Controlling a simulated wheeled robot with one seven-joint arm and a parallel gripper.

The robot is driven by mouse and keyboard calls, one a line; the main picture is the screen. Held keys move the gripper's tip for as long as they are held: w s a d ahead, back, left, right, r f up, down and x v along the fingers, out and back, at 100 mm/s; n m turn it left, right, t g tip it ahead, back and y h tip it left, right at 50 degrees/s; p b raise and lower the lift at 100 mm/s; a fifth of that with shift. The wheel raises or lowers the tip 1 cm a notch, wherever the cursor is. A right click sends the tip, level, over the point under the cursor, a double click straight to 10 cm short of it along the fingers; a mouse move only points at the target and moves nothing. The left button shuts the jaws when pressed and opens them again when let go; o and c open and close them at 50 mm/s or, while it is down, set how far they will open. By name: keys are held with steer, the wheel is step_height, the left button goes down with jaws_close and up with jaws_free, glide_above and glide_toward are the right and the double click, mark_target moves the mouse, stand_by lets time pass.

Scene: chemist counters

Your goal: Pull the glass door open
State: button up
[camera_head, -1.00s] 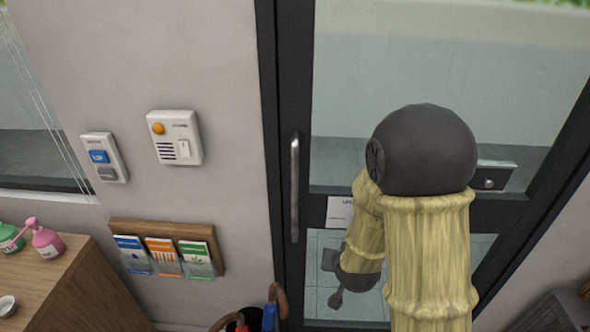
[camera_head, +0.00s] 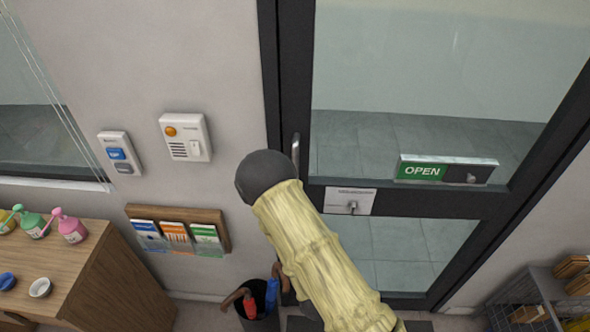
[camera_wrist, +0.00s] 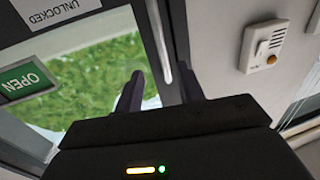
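The glass door (camera_head: 440,207) has a dark frame and looks shut in the head view. Its vertical metal handle (camera_head: 295,150) is at the left edge, with the lower part hidden behind my arm. In the wrist view the handle (camera_wrist: 158,45) shows as a pale bar running down between my fingertips. My gripper (camera_wrist: 160,74) is open, with one dark finger on each side of the handle in the picture. I cannot tell whether the handle is fully between the fingers or still beyond them. My gripper is hidden in the head view.
An OPEN sign (camera_head: 447,170) and a white notice (camera_head: 349,201) are on the door. An intercom panel (camera_head: 186,137) and leaflet rack (camera_head: 178,215) are on the wall left. An umbrella bin (camera_head: 258,302) stands below my arm. A wire rack (camera_head: 540,300) is at right.

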steer(key=shift+w+f, duration=0.1)
stand_by(0.3)
steer(key=w+a+b, duration=0.1)
steer(key=w+a, duration=0.2)
steer(key=w, duration=1.4)
steer(key=shift+a, duration=0.2)
jaws_close()
